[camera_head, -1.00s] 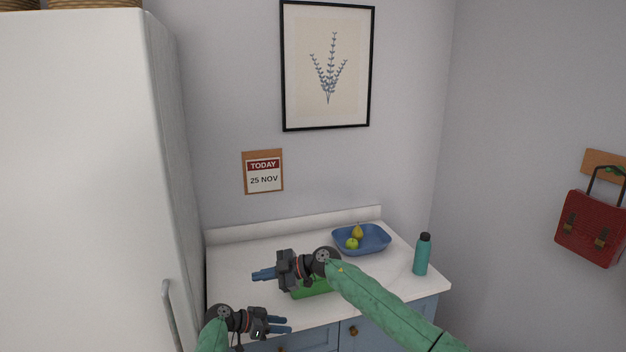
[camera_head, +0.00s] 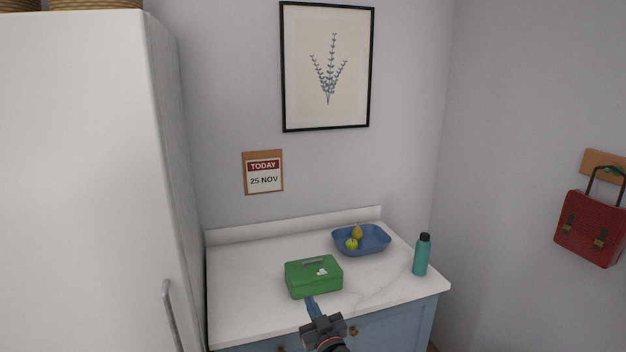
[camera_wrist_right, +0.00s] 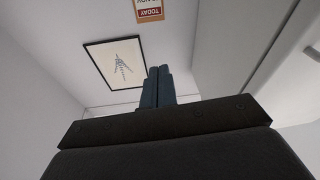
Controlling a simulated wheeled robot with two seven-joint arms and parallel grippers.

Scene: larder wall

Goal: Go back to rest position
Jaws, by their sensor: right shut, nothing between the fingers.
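My right gripper (camera_head: 312,306) is at the bottom middle of the head view, in front of the counter's front edge, its fingers pointing up the picture toward a green box (camera_head: 314,278). Its fingers are shut together with nothing between them; they also show shut in the right wrist view (camera_wrist_right: 158,72). The green box is closed, with a handle and a small white mark on its lid, and sits on the counter (camera_head: 240,281). Whether the fingertips touch the box cannot be told from this angle. My left gripper is out of view.
A blue bowl (camera_head: 375,246) with a pear and a green apple stands at the counter's back right. A teal bottle (camera_head: 421,257) stands near the right edge. A white fridge (camera_head: 80,180) is at left. A red bag (camera_head: 590,228) hangs on the right wall.

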